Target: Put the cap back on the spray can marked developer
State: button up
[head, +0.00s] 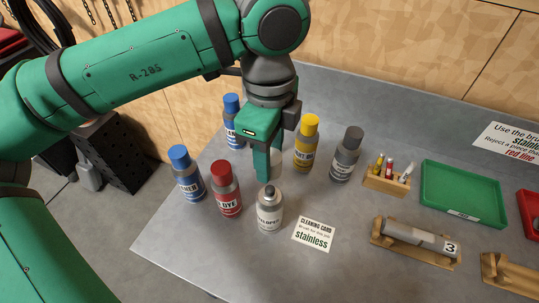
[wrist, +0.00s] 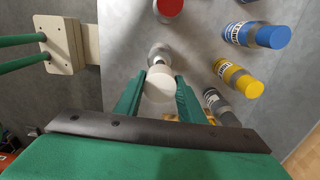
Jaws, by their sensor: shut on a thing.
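The spray can marked developer (head: 269,212) stands upright and uncapped on the grey table, its bare nozzle showing at the top. It also shows in part in the wrist view, just beyond my fingers (wrist: 158,53). My gripper (head: 271,172) points down behind this can and is shut on a white cap (wrist: 160,88). The cap (head: 276,163) is partly hidden by a finger in the head view. It is apart from the nozzle in the head view; I cannot tell its exact height.
A red dye can (head: 226,195) stands left of the developer. Two blue-capped cans (head: 186,178) (head: 232,121), a yellow can (head: 305,150) and a dark grey can (head: 345,158) stand around. A cleaning card (head: 314,234) lies right of the developer. A green tray (head: 463,191) lies farther right.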

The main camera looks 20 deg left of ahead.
send_over(269, 188)
jog(key=shift+f, duration=2.1)
jog(key=shift+f, duration=0.25)
jog(key=shift+f, duration=0.8)
jog(key=shift+f, duration=0.15)
jog(key=shift+d+f, duration=0.1)
jog(key=shift+f, duration=0.55)
jog(key=shift+f, duration=0.9)
dwell(1.2)
jog(key=o, duration=1.1)
jog(key=shift+o, duration=0.7)
